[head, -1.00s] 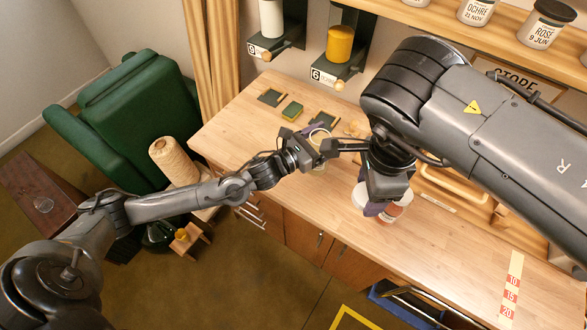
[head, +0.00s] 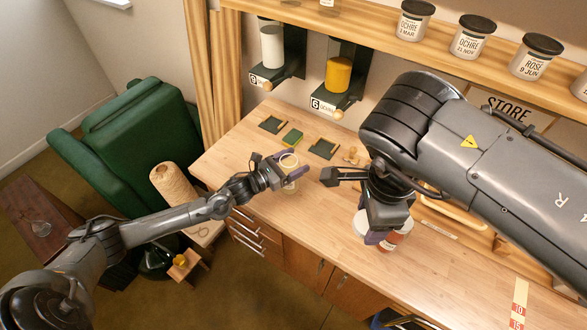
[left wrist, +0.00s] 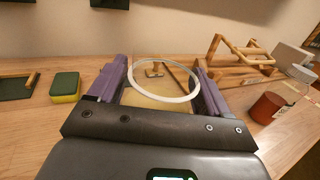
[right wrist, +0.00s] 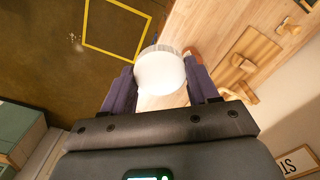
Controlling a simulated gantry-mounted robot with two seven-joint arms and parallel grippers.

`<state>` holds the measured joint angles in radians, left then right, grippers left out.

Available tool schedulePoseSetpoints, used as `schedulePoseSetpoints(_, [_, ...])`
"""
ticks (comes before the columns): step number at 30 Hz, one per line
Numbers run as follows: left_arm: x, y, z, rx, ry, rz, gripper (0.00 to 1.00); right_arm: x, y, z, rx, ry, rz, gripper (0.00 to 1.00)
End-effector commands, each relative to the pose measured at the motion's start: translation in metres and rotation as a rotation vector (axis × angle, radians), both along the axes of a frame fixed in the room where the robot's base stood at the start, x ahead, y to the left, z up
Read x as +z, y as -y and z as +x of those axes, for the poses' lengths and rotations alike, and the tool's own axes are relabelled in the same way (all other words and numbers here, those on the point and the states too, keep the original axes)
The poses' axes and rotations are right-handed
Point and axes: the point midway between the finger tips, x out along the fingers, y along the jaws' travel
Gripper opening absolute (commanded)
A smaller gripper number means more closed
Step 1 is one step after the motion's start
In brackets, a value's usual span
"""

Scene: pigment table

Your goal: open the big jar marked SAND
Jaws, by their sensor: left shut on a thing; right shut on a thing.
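My left gripper (left wrist: 163,88) is shut on a clear glass jar (head: 289,187). The jar's round rim (left wrist: 134,88) shows as an open ring in the left wrist view, with no lid on it and tan content below. No marking on it can be read. My right gripper (right wrist: 163,88) is shut on a round white lid-like piece (right wrist: 160,72) with a ridged edge. That white piece also shows in the head view (head: 361,222), at the right of the jar and apart from it. Whether it touches anything beneath is hidden.
A green-yellow sponge (head: 292,138) and dark trays (head: 323,149) lie behind the jar.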

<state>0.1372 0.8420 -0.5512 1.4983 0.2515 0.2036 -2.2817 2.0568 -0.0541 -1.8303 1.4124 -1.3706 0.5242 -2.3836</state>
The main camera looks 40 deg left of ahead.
Motion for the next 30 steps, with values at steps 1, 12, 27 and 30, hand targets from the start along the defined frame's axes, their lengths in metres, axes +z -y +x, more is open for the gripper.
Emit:
schedulePoseSetpoints(1, [-0.005,0.000,0.001,0.002,0.001,-0.002,0.00,0.001,0.000,0.000,0.000,0.000,0.000,0.23])
schedulePoseSetpoints(12, [-0.034,0.000,0.001,0.001,0.003,0.000,0.00,0.002,0.000,0.000,0.000,0.000,0.000,0.23])
schedulePoseSetpoints(27, [-0.039,0.001,0.000,0.001,-0.002,0.001,1.00,-0.001,0.000,0.000,0.000,0.000,0.000,0.23])
schedulePoseSetpoints(30, [-0.039,0.001,0.000,0.001,-0.002,0.001,1.00,-0.001,0.000,0.000,0.000,0.000,0.000,0.23])
